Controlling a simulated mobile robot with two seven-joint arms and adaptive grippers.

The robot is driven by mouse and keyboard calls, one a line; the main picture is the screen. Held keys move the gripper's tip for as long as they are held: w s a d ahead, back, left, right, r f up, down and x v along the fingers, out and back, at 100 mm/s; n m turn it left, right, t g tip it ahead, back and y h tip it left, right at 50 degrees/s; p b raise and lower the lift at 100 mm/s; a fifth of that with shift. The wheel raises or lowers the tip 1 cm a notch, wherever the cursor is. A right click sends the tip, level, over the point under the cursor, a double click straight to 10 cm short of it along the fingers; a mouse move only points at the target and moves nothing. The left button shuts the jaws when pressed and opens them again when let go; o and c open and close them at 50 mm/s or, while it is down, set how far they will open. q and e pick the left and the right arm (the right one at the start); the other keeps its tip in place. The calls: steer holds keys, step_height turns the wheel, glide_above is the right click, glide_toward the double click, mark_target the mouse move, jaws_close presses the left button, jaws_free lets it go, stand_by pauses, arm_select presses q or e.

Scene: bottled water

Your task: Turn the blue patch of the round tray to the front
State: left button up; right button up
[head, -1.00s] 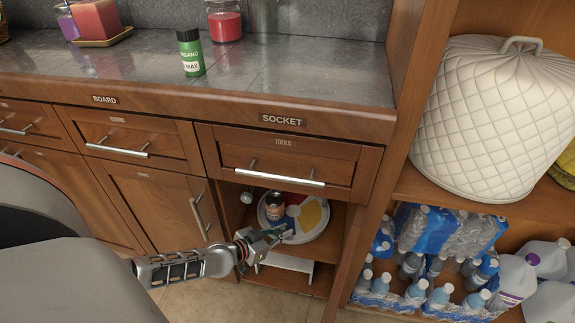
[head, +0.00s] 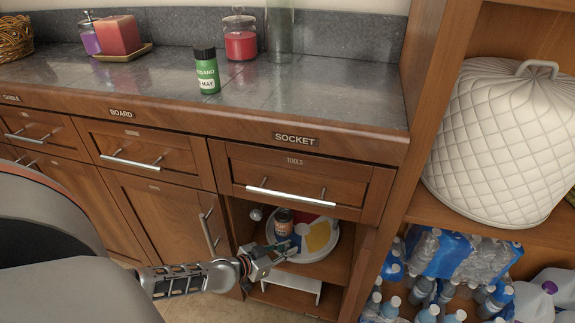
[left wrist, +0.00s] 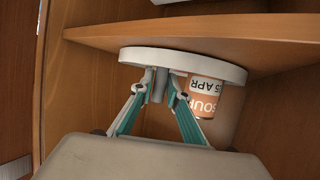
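The round tray (head: 329,250) sits on the shelf inside the open cabinet bay under the TOOLS drawer. Its yellow patch (head: 319,236) faces right, and a red patch shows at the back. The blue patch (head: 294,240) shows at the front left, partly hidden by my gripper. My left gripper (head: 286,247) reaches in at the tray's front left. In the left wrist view, which is upside down, its teal fingers (left wrist: 160,85) are apart, with a grey post (left wrist: 158,88) of the tray (left wrist: 185,58) between them; contact is unclear. My right gripper is out of view.
A soup can (head: 284,224) stands on the tray's left part, close to a finger in the left wrist view (left wrist: 205,97). The drawer (head: 300,180) is above, a white stand (head: 290,281) below. Cabinet walls are close on both sides. Water bottles (head: 440,285) fill the right shelf.

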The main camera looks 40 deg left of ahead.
arm_select(q)
steer(key=shift+o, duration=0.7)
steer(key=v, duration=1.2)
